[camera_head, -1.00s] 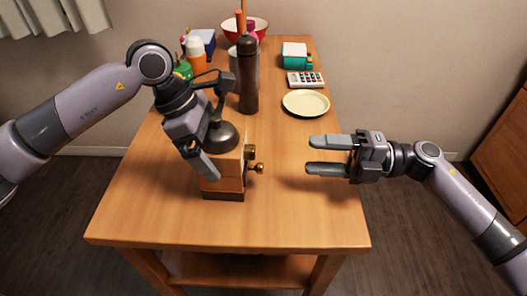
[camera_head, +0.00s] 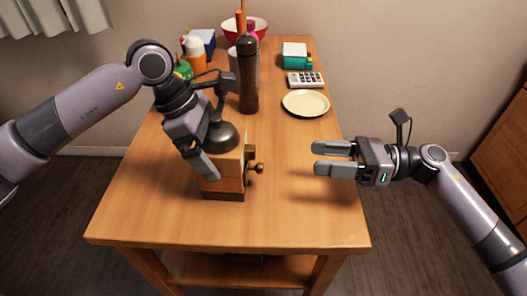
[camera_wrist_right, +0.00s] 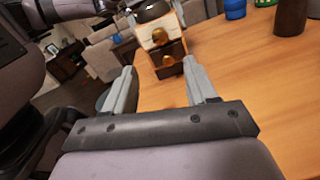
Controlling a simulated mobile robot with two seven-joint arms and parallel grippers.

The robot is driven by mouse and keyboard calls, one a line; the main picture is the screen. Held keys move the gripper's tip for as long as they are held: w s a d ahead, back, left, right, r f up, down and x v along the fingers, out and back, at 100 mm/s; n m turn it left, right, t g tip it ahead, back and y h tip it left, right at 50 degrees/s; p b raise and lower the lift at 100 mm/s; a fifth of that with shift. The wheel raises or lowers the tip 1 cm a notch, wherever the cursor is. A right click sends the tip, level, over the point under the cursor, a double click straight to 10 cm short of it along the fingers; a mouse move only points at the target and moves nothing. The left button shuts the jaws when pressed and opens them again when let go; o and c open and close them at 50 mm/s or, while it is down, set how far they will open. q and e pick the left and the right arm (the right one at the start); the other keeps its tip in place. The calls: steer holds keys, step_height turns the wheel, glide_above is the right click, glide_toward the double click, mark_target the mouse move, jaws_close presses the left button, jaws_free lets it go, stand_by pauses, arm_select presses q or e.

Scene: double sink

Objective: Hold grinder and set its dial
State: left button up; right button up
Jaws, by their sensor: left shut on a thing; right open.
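The grinder (camera_head: 229,176) is a wooden box with a dark metal dome on top, standing upright near the middle of the table. A round brass dial knob (camera_head: 259,168) sticks out of its right side. In the right wrist view the grinder's front (camera_wrist_right: 161,52) shows two brass knobs, the lower one (camera_wrist_right: 168,61) between my fingertips in the picture. My left gripper (camera_head: 206,160) is shut on the grinder from the left and hides part of it. My right gripper (camera_head: 319,158) is open and empty, to the right of the knob and apart from it.
The wooden table (camera_head: 290,222) is clear in front and between grinder and right gripper. Behind stand a tall dark pepper mill (camera_head: 248,78), a pale plate (camera_head: 306,103), a calculator (camera_head: 305,79), a teal-and-white box (camera_head: 296,55), a red-and-white bowl (camera_head: 259,27) and several bottles.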

mark_target(250, 153)
steer(key=shift+n, duration=0.3)
steer(key=a, duration=1.2)
steer(key=shift+w, duration=0.1)
jaws_close()
